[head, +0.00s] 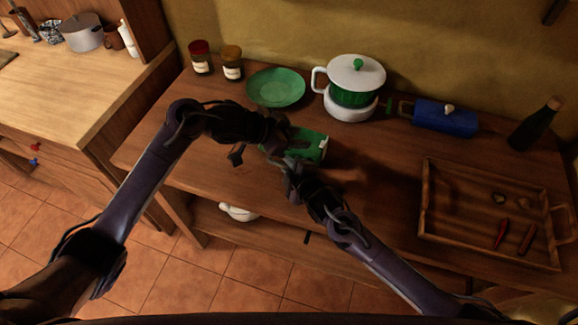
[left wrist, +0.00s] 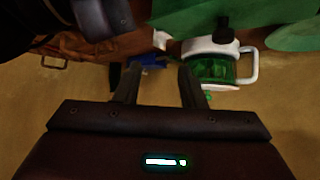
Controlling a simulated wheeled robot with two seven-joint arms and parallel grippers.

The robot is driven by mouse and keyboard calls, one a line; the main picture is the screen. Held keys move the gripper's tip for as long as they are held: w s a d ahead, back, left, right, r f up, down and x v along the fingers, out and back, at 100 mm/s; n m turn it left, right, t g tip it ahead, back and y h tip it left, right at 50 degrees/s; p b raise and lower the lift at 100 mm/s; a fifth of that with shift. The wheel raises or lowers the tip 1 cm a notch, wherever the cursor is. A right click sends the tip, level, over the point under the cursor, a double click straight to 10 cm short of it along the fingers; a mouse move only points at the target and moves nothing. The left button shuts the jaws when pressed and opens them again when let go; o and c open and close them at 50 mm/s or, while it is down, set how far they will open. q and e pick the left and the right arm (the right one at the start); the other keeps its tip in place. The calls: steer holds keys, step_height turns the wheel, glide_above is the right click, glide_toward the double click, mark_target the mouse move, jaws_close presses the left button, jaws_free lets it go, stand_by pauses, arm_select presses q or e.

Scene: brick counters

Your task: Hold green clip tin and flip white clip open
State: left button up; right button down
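A green plate (head: 276,87), a white and green pot (head: 354,82) and a blue box (head: 445,118) stand behind. Two jars (head: 201,58) are at the back left. A wooden tray (head: 470,241) with small items and a dark bottle (head: 535,124) are at the right.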

arm_select(q)
steer(key=shift+c, duration=0.8)
steer(key=shift+w+d+r, duration=0.15)
steer(key=shift+w+d, duration=0.05)
steer(key=shift+w, duration=0.1)
steer(key=shift+c, duration=1.3)
steer(key=w+d+n+t+y, duration=0.1)
steer(key=w, duration=0.1)
steer(key=w+d+r+n+y, duration=0.1)
steer(key=w+n, duration=0.1)
steer(key=w+d+r+n+t+y, duration=0.1)
steer(key=w, duration=0.1)
steer(key=shift+w+r+n+t+y, duration=0.15)
steer(key=shift+w+n+t+y, duration=0.15)
steer(key=shift+w+y, duration=0.1)
jaws_close()
steer(key=shift+s+d+f+n+g+y, duration=0.5)
steer(key=shift+f+n+y, duration=0.2)
steer(key=shift+f, duration=0.55)
steer(key=shift+s+d+f+n+g+y, duration=0.5)
steer(key=shift+f+n+y, duration=0.2)
steer(key=shift+f, duration=0.55)
steer(key=shift+s+d+f+n+g+y, duration=0.5)
steer(key=shift+f+n, duration=0.3)
steer(key=shift+f, duration=0.45)
